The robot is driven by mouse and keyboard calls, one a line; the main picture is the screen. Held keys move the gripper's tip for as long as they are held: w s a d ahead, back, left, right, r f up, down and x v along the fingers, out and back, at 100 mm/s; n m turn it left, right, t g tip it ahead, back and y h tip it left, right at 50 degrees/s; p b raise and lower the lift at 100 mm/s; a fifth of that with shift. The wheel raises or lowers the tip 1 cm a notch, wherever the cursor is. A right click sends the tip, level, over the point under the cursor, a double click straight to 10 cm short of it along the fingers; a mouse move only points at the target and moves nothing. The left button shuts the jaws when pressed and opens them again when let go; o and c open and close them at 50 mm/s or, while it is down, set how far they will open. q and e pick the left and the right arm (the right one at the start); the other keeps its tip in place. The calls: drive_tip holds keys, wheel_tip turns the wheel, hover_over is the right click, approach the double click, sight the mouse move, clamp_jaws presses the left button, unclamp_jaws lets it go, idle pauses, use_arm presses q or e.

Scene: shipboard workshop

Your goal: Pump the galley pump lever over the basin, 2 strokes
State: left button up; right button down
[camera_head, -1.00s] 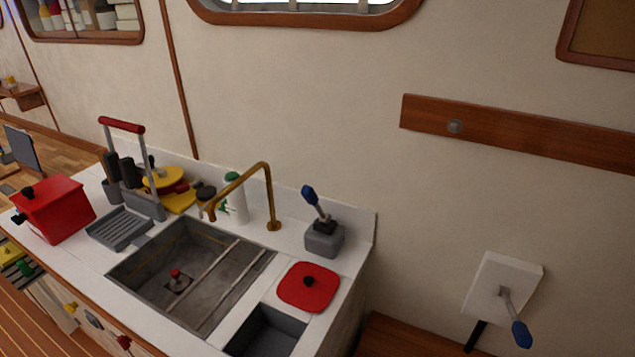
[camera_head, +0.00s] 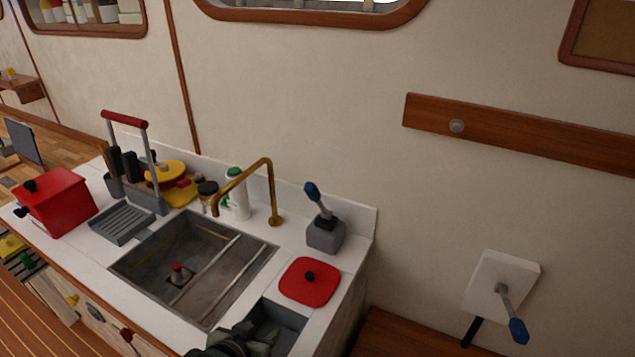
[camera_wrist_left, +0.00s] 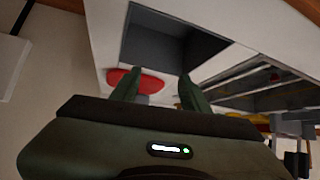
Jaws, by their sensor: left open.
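A lever with a blue grip (camera_head: 319,201) leans up and left from a grey base block (camera_head: 324,237). It stands on the white counter, right of the brass faucet (camera_head: 272,190), behind the basin. The grey basin (camera_head: 150,262) holds a small red-topped piece in its bottom. My left gripper (camera_head: 258,338) is low at the bottom edge, over the small grey side bin, in front of and below the lever and clear of it. In the left wrist view its two green fingers (camera_wrist_left: 160,88) are apart with nothing gripped. My right gripper is not in view.
A red lid (camera_head: 310,281) lies between my gripper and the lever base. A second blue-gripped lever (camera_head: 517,328) sits on a white wall plate at right.

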sight(308, 193)
use_arm(q)
drive_tip(key=w+d+r+m+t+h, duration=0.1)
drive_tip(key=w+d+r+t, duration=0.1)
drive_tip(key=w+r, duration=0.4)
drive_tip(key=w+d+r+t+h, duration=0.2)
drive_tip(key=w+r, duration=0.4)
drive_tip(key=w, duration=0.3)
drive_tip(key=w+d+r+m+t+h, duration=0.1)
drive_tip(key=w+d+r+t+h, duration=0.1)
drive_tip(key=w+r, duration=0.4)
drive_tip(key=shift+w+d+r+m+t, duration=0.3)
drive_tip(key=shift+w+d+t, duration=0.25)
drive_tip(key=shift+w+t, duration=0.2)
drive_tip(key=shift+w+d+r, duration=0.1)
drive_tip(key=shift+w+d, duration=0.05)
drive_tip(key=shift+w, duration=0.15)
drive_tip(key=shift+p+x, duration=0.95)
drive_tip(key=shift+x, duration=2.5)
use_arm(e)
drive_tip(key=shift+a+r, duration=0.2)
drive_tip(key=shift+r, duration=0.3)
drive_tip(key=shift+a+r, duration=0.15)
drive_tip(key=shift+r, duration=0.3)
use_arm(q)
drive_tip(key=shift+d, duration=0.1)
drive_tip(key=shift+c, duration=0.3)
